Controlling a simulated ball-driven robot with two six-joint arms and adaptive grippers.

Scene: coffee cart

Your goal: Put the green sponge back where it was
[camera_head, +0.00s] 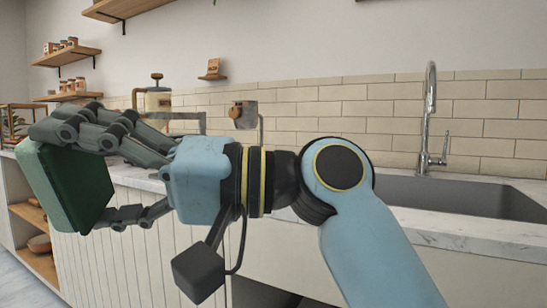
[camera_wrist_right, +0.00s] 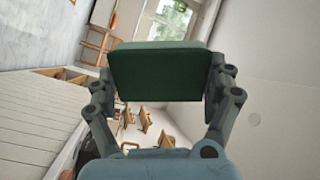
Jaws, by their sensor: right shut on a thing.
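The green sponge (camera_head: 68,187) is a dark green block at the left of the head view, held in the air in front of the counter. My right gripper (camera_head: 85,170) is shut on it, with fingers on its upper and lower sides. In the right wrist view the sponge (camera_wrist_right: 160,75) sits between the two fingertips (camera_wrist_right: 160,88), pinched at both ends. My left gripper is not in view.
A marble counter (camera_head: 480,234) runs along the tiled wall, with a grey sink (camera_head: 465,195) and a chrome tap (camera_head: 430,120) at right. A coffee machine (camera_head: 157,100) stands further back. Open wooden shelves (camera_head: 38,250) are at lower left.

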